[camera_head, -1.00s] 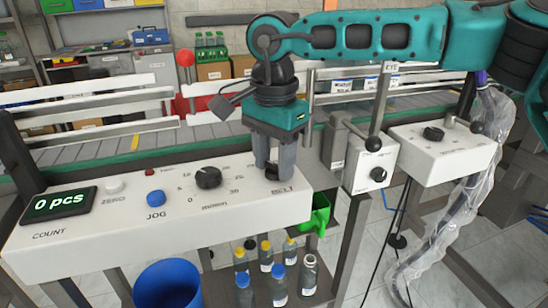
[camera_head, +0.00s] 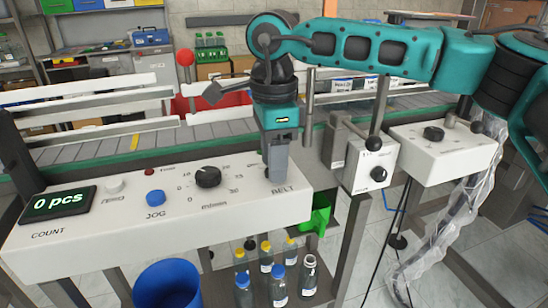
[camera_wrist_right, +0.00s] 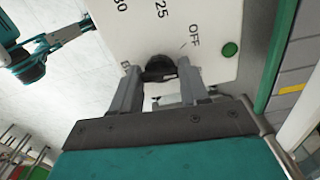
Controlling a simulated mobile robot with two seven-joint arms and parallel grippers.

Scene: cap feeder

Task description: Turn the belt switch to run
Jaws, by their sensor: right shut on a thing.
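The belt switch is a small dark knob (camera_wrist_right: 160,67) at the right end of the white control panel (camera_head: 110,232), by the BELT label. My right gripper (camera_head: 277,176) points down over it in the head view, and its fingers cover the knob there. In the right wrist view the two fingers of my right gripper (camera_wrist_right: 160,82) stand on either side of the knob and are shut on it. The OFF mark shows beside the knob. Its pointer cannot be made out. The count display (camera_head: 58,204) reads 0 pcs.
The panel also carries a black dial (camera_head: 208,177), a blue JOG button (camera_head: 155,198) and a white button (camera_head: 114,186). A box with a lever and knob (camera_head: 372,165) stands to the right. The conveyor (camera_head: 90,155) runs behind. Several bottles and a blue bin (camera_head: 167,286) are below.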

